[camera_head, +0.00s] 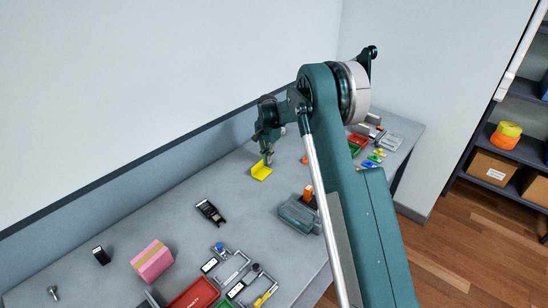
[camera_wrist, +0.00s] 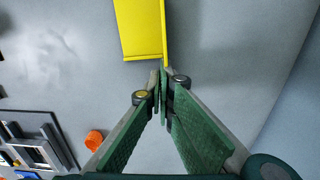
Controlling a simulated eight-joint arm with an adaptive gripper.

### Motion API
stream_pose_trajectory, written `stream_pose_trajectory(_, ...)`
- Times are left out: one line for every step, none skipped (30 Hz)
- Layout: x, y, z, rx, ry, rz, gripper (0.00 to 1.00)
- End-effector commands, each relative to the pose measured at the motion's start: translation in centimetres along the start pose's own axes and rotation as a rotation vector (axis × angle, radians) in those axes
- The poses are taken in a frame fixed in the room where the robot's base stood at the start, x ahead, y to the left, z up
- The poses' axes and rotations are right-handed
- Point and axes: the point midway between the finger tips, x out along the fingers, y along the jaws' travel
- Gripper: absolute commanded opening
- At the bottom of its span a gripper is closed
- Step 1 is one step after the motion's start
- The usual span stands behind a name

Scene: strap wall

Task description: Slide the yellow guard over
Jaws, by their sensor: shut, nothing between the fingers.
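The yellow guard (camera_head: 261,171) is a small L-shaped piece with a flat base and an upright wall. It sits on the grey bench near the back. My gripper (camera_head: 268,160) is over the bench at the guard's upper right in the head view. In the wrist view the guard (camera_wrist: 140,30) is at the top centre, with its thin wall edge on its right side. My shut, empty fingertips (camera_wrist: 162,75) are just below that wall's end. I cannot tell whether they touch it.
An orange piece (camera_wrist: 95,140) lies on the bench. A grey-blue box (camera_head: 299,215) stands in front, a black device (camera_head: 210,212) to the left, and a pink box (camera_head: 152,261) farther left. The bench just left of the guard is clear.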

Motion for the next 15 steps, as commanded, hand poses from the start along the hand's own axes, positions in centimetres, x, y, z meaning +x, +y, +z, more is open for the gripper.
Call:
stream_pose_trajectory(0.2,0.0,1.1,-0.002,0.0,0.0,0.0)
stream_pose_trajectory(0.2,0.0,1.7,-0.002,0.0,0.0,0.0)
stream_pose_trajectory(0.1,0.0,2.5,-0.001,0.0,0.0,0.0)
stream_pose_trajectory(0.2,0.0,3.1,-0.001,0.0,0.0,0.0)
stream_pose_trajectory(0.2,0.0,3.7,-0.002,0.0,0.0,0.0)
stream_pose_trajectory(0.1,0.0,4.5,-0.002,0.0,0.0,0.0)
stream_pose_trajectory(0.1,0.0,5.1,-0.002,0.0,0.0,0.0)
stream_pose_trajectory(0.1,0.0,5.7,-0.002,0.0,0.0,0.0)
stream_pose_trajectory(0.2,0.0,6.6,-0.002,0.0,0.0,0.0)
stream_pose_trajectory(0.2,0.0,7.3,-0.002,0.0,0.0,0.0)
stream_pose_trajectory(0.2,0.0,7.9,-0.002,0.0,0.0,0.0)
stream_pose_trajectory(0.1,0.0,8.8,-0.002,0.0,0.0,0.0)
stream_pose_trajectory(0.1,0.0,9.4,-0.002,0.0,0.0,0.0)
stream_pose_trajectory(0.1,0.0,10.1,-0.002,0.0,0.0,0.0)
stream_pose_trajectory(0.1,0.0,11.1,-0.002,0.0,0.0,0.0)
